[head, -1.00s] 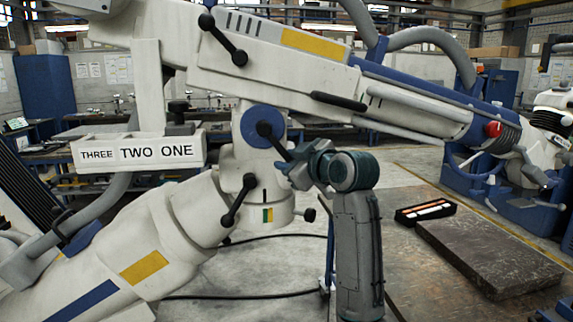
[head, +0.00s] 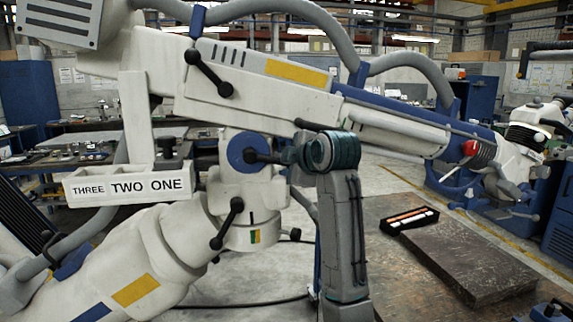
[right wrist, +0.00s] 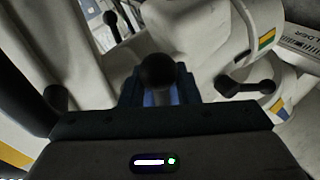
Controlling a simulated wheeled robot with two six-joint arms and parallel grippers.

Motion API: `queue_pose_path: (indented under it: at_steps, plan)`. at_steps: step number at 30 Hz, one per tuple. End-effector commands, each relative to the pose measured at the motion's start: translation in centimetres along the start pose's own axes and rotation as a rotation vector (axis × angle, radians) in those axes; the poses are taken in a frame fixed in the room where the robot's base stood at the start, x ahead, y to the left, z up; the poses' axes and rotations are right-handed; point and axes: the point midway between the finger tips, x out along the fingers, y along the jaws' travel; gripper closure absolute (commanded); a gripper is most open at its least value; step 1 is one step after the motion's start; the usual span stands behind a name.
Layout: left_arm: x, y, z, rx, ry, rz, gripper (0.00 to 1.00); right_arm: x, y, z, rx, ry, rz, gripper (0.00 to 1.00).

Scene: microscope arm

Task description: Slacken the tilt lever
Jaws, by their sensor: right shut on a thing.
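The black tilt lever (head: 264,158) sits on a blue round disc (head: 242,141) at the joint of the white microscope arm (head: 215,215). It points right, about level. My right gripper (head: 290,156) is shut on the lever's outer end and hides it in the head view. In the right wrist view, the lever's dark ball knob (right wrist: 158,72) sits between the fingers of my right gripper (right wrist: 160,90). My left gripper is not in view.
Another black lever (head: 228,222) is below the joint, and one (head: 208,74) is on the upper beam. A white holder marked THREE TWO ONE (head: 130,186) is at left. A dark slab (head: 465,265) and a black tray (head: 409,221) lie at right.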

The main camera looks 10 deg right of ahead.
Motion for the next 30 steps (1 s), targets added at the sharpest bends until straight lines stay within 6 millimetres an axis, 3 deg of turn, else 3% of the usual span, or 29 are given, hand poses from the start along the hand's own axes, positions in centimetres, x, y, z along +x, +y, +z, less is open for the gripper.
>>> queue_pose_path:
  at_steps: [15,16,17,26,30]
  plan:
    - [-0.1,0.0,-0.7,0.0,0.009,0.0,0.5,-0.1,0.3,-0.1,-0.019,-0.009,0.002,1.0]
    - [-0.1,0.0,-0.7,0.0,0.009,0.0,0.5,-0.1,0.3,-0.1,-0.019,-0.009,0.002,0.7]
    - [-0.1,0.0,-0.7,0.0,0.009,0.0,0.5,-0.1,0.3,-0.1,-0.019,-0.009,0.002,0.64]
    - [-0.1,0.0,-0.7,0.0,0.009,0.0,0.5,-0.2,0.2,0.0,-0.019,-0.009,0.0,0.63]
    - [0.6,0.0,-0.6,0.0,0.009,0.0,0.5,-1.4,0.1,0.0,-0.019,-0.008,0.003,0.63]
